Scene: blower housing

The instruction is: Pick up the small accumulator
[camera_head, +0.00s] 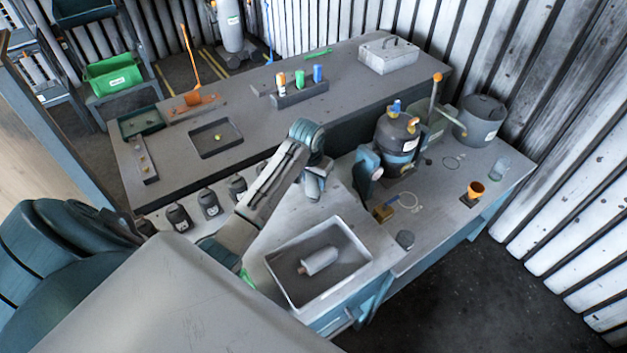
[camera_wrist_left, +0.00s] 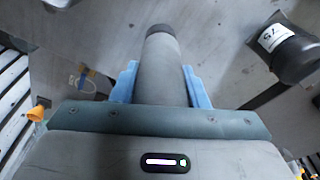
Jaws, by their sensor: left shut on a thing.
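My left gripper (camera_head: 314,180) is above the near bench, behind the grey tray. In the left wrist view its blue fingers (camera_wrist_left: 160,88) are shut on the sides of a grey cylinder with a dark end, which I take to be the small accumulator (camera_wrist_left: 161,62). Its label, if any, does not show, and the gripper body hides its near end. In the head view the arm mostly hides it. Dark labelled bottles (camera_head: 210,204) stand in a row left of the arm; one dark labelled bottle (camera_wrist_left: 290,50) shows at the right in the wrist view. My right gripper is not in view.
A grey tray (camera_head: 352,276) holding a pale cylinder (camera_head: 320,261) is on the near bench. The far bench holds a block with coloured cylinders (camera_head: 300,93).

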